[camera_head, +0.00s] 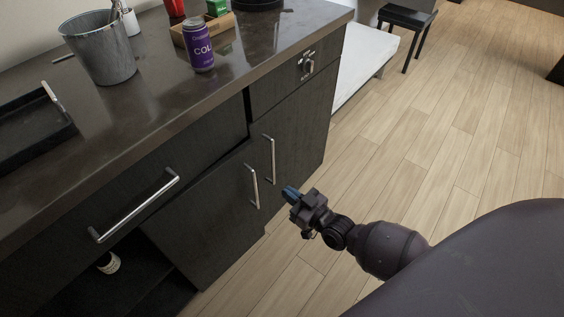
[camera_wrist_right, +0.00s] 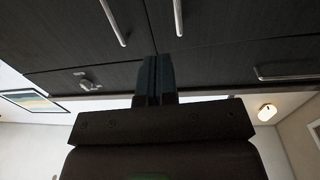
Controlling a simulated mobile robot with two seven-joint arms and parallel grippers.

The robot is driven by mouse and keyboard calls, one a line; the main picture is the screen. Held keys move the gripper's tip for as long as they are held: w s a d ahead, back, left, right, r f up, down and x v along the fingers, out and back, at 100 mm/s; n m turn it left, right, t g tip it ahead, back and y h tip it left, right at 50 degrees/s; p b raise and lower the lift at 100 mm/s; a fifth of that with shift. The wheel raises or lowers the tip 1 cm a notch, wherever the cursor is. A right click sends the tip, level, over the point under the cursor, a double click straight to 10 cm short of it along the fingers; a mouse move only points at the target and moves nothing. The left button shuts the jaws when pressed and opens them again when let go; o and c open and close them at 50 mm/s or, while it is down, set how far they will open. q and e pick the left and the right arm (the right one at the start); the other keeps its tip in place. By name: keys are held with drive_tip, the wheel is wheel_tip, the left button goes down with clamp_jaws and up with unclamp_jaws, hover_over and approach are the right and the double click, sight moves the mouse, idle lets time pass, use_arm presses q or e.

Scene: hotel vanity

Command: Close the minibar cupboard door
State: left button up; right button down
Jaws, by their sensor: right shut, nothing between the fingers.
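The dark cupboard door (camera_head: 205,225) is under the counter in the head view, with a vertical metal handle (camera_head: 253,186) near its right edge. My left gripper is out of view.
An open dark compartment left of the door holds a white item (camera_head: 108,263). Above it is a drawer with a long handle (camera_head: 135,208). The countertop (camera_head: 150,100) carries a metal bucket (camera_head: 100,48), a purple can (camera_head: 197,45) and a black tray (camera_head: 35,125).

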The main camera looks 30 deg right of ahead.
sight(252, 163)
drive_tip(key=b+x, duration=0.2)
drive_tip(key=x, duration=0.9)
drive_tip(key=shift+f, duration=0.2)
drive_tip(key=shift+w+a, duration=0.15)
drive_tip(key=shift+w, duration=0.4)
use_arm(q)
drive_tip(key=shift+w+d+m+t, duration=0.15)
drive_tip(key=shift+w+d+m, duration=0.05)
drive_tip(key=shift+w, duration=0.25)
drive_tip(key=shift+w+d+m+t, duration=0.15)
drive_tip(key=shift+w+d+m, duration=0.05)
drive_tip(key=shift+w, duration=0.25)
use_arm(e)
drive_tip(key=shift+w+r, duration=0.15)
drive_tip(key=shift+w, duration=0.05)
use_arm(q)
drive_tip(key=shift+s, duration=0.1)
use_arm(e)
drive_tip(key=shift+w+a, duration=0.15)
drive_tip(key=shift+w, duration=0.25)
drive_tip(key=shift+b+x, duration=0.4)
drive_tip(key=shift+x, duration=0.65)
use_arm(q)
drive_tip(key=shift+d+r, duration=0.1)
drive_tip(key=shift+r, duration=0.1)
use_arm(e)
drive_tip(key=shift+w+r, duration=0.15)
drive_tip(key=shift+r, duration=0.15)
